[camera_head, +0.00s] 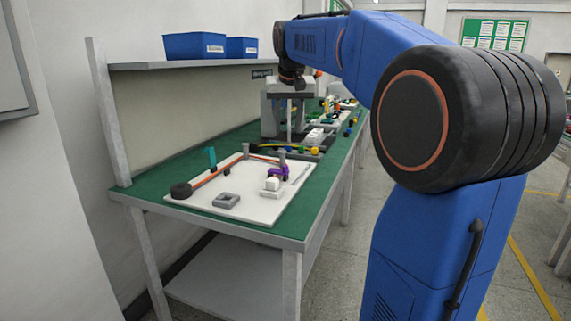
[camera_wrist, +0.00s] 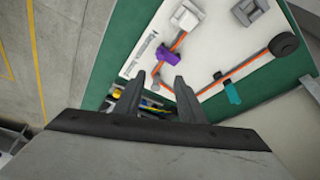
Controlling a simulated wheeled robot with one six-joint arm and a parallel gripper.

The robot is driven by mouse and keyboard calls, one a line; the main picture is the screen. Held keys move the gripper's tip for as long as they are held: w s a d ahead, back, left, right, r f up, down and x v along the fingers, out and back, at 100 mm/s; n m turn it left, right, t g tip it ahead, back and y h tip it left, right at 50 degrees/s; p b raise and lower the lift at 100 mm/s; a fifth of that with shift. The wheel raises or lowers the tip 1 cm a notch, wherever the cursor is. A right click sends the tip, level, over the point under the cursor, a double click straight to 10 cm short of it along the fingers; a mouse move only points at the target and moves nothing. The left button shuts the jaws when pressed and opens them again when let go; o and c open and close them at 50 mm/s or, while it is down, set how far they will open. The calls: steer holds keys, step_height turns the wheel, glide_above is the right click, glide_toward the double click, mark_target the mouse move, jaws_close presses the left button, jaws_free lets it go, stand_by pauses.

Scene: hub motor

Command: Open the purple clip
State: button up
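The purple clip (camera_head: 279,173) is at the right side of a white board (camera_head: 245,207) on the green-topped bench. It also shows in the wrist view (camera_wrist: 168,54), beside the orange cable (camera_wrist: 213,82). I cannot tell whether the clip is open or shut. My gripper (camera_wrist: 161,77) is open, with a clear gap between its fingers and nothing held. In the wrist view its fingertips are below the clip and apart from it.
The board also bears a black round hub (camera_head: 181,190), a teal clip (camera_head: 212,157), a grey block (camera_head: 226,200) and a white block (camera_head: 272,184). Small coloured parts (camera_head: 315,150) lie behind the board. A shelf (camera_head: 190,64) with blue bins (camera_head: 194,46) overhangs the bench's back.

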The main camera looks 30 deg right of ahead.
mark_target(285, 167)
steer(key=x, duration=1.6)
steer(key=shift+f, duration=0.25)
jaws_close()
